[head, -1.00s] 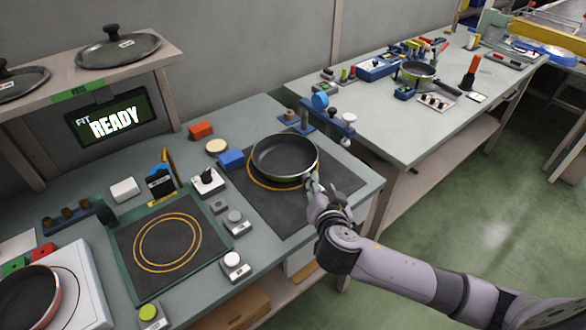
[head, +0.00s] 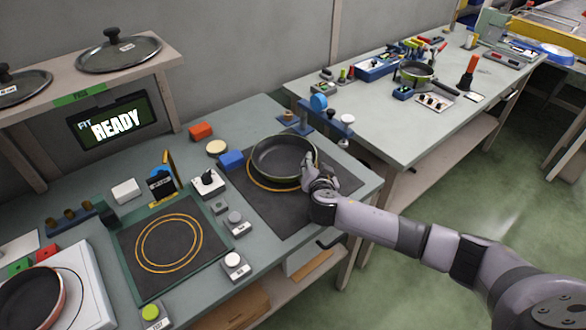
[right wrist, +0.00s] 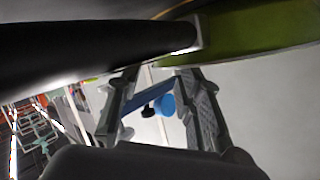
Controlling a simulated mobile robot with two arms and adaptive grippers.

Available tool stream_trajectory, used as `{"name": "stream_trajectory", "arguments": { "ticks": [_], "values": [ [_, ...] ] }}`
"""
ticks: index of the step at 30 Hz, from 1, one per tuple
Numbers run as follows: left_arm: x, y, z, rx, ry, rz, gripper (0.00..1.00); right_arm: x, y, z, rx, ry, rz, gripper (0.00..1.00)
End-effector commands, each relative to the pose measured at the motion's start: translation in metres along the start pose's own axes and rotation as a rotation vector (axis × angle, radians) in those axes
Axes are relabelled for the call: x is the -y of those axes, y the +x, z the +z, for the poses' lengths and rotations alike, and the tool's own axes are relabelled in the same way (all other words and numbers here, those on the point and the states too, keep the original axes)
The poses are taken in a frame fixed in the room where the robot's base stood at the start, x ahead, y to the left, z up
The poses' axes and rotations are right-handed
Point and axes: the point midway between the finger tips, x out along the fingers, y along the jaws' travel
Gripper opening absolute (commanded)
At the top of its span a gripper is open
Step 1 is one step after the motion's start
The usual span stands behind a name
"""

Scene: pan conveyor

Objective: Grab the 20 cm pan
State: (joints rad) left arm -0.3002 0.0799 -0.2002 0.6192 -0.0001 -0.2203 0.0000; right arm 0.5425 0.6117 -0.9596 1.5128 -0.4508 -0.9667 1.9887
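A dark pan with a green outer side (head: 284,155) stands on a black mat with a yellow ring, right of centre in the head view. In the right wrist view its green side (right wrist: 250,32) fills the upper right, and its black handle (right wrist: 90,58) crosses the upper left. My right gripper (head: 310,172) is at the pan's near right edge in the head view. In the wrist view its two fingers (right wrist: 160,85) are apart, with a gap between them; the handle passes by their tips. Whether they touch it is unclear. My left gripper is not in view.
A small green pan (head: 416,72) stands on the far bench. A blue clamp-like fixture (head: 325,117) stands behind the mat. A control box (head: 207,184) and buttons lie left of it. A reddish pan (head: 30,300) sits lower left. A screen (head: 112,120) reads "FIT READY".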

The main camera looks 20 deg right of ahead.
Motion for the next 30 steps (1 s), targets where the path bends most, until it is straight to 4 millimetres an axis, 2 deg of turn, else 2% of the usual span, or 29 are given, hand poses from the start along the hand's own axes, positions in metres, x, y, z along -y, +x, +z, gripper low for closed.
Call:
{"name": "stream_trajectory", "arguments": {
  "ticks": [6, 15, 30],
  "values": [
    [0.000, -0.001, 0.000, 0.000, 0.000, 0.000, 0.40, 0.000, 0.022, 0.000, 0.000, -0.002, 0.000, 0.34],
    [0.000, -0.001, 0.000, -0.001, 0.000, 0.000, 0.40, 0.000, 0.024, 0.001, 0.001, -0.001, -0.001, 0.33],
    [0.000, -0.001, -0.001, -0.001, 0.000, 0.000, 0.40, 0.000, 0.024, 0.001, 0.001, -0.001, 0.001, 0.00]
  ]
}}
